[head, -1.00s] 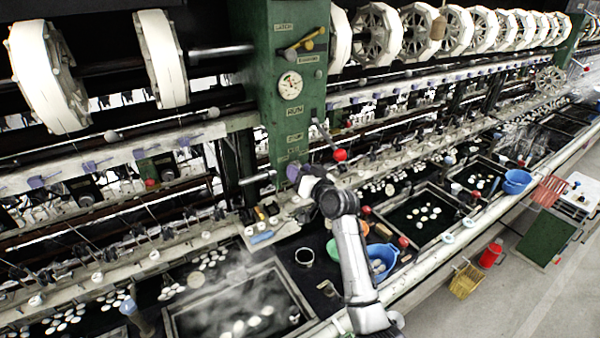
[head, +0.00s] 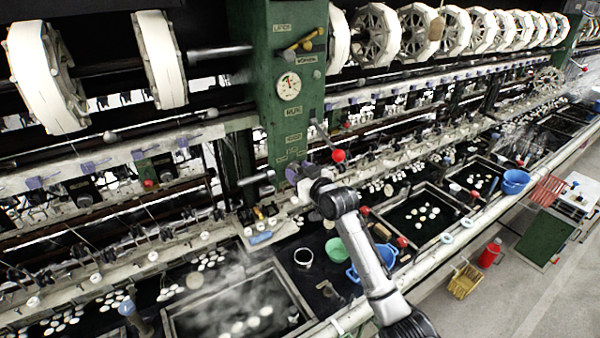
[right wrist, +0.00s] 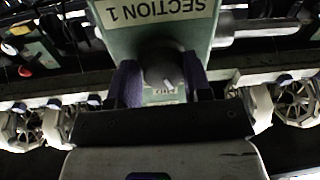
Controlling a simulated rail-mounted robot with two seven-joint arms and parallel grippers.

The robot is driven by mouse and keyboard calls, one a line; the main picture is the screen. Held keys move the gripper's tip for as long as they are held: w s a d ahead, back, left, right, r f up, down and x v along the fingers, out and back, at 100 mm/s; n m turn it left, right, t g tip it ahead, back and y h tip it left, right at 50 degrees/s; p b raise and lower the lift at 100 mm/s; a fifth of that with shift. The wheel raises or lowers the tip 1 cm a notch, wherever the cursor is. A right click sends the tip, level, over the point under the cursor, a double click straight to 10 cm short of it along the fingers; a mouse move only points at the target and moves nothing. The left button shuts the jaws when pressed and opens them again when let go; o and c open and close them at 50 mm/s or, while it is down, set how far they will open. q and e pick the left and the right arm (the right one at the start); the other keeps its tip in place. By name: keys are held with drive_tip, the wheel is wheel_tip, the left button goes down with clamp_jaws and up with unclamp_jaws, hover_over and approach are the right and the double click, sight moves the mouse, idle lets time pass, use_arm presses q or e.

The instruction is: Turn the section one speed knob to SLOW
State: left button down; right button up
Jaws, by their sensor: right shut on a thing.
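The green control column (head: 285,110) stands left of centre in the head view. In the right wrist view its "SECTION 1" plate (right wrist: 157,10) appears upside down. Below the plate is a round dark-grey knob (right wrist: 163,62) with a pale pointer mark towards the lower right of the picture. A label under it is mostly hidden and I cannot read it. My right gripper (right wrist: 163,80) has one finger on each side of the knob and is shut on it. In the head view my right gripper (head: 302,178) covers the knob at the column's lower end. My left gripper is out of view.
A red-ball lever (head: 338,156) sticks out just above and right of my right gripper. A gauge (head: 289,86) sits higher on the column. Below are a steaming basin (head: 180,328), a green bowl (head: 338,250) and a blue bowl (head: 388,256).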

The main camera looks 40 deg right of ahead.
drive_tip(key=n+p, duration=0.1)
drive_tip(key=n, duration=0.2)
drive_tip(key=shift+a, duration=0.15)
drive_tip(key=shift+f+n, duration=0.1)
drive_tip(key=shift+n, duration=0.5)
drive_tip(key=shift+a+f, duration=0.1)
drive_tip(key=o, duration=0.8)
drive_tip(key=shift+w+a, duration=0.1)
drive_tip(key=shift+w, duration=0.05)
